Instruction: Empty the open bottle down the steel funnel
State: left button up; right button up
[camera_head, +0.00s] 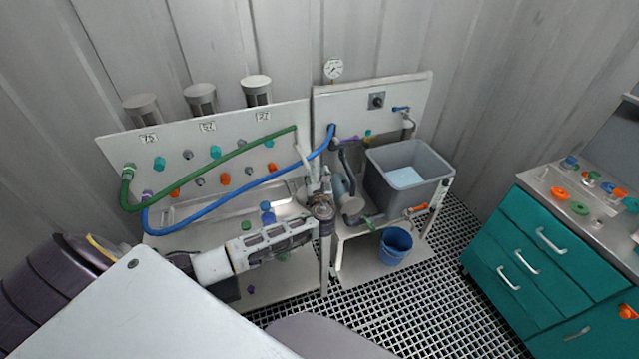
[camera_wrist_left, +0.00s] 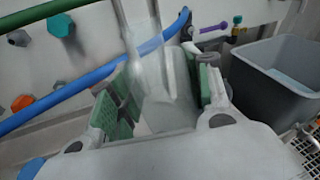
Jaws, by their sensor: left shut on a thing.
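My left gripper (camera_head: 319,190) reaches in over the right end of the steel sink bench. It is shut on a clear bottle (camera_wrist_left: 166,88), which stands between the green finger pads in the left wrist view. In the head view the bottle (camera_head: 312,168) is a small pale shape at the fingertips, largely hidden by the gripper. I cannot make out its mouth or how much is in it. I cannot pick out the steel funnel for certain; the gripper and bottle cover part of that area. My right gripper is not in view.
A green hose (camera_head: 210,168) and a blue hose (camera_head: 240,187) cross the valve panel behind the gripper. A grey tub (camera_head: 428,190) stands at the right, with a blue bucket (camera_head: 396,246) below. A teal cabinet (camera_head: 545,250) is farther right. Grated floor lies between.

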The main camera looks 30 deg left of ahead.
pick_arm(q)
jog(key=shift+w+a+r+m+t+y+b, duration=0.1)
jog(key=shift+a+r+m+t+y+b, duration=0.25)
jog(key=shift+r+m+t+y+b, duration=0.2)
jog(key=shift+r, duration=0.2)
